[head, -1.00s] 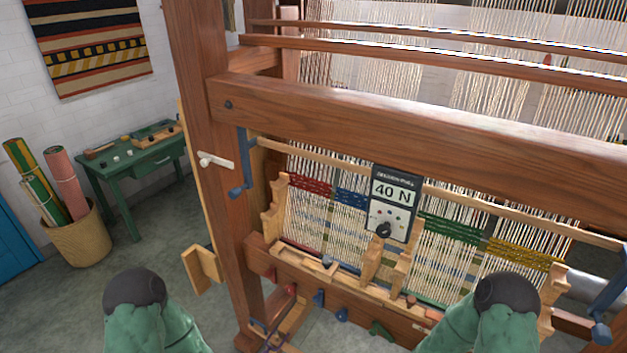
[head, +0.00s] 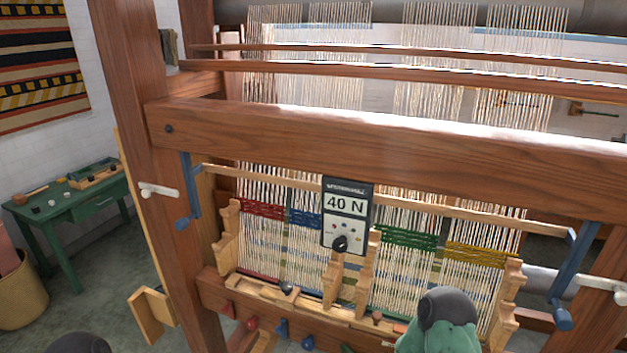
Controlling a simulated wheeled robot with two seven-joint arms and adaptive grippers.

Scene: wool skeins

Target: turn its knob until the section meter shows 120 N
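The section meter (head: 365,215) is a dark upright box on the front of the loom, a little right of the middle of the head view. Its pale display (head: 345,204) reads 40 N. Its black round knob (head: 340,243) sits low on the face, below several small coloured marks. Neither gripper shows in the head view. Only green, dark-capped parts of my arms show at the bottom edge, apart from the meter.
The wooden loom's thick front beam (head: 400,145) runs above the meter. Red, blue, green and yellow woven sections hang behind it. Notched wooden posts (head: 228,235) and blue crank handles (head: 186,190) jut out nearby. A green side table (head: 75,210) stands at left.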

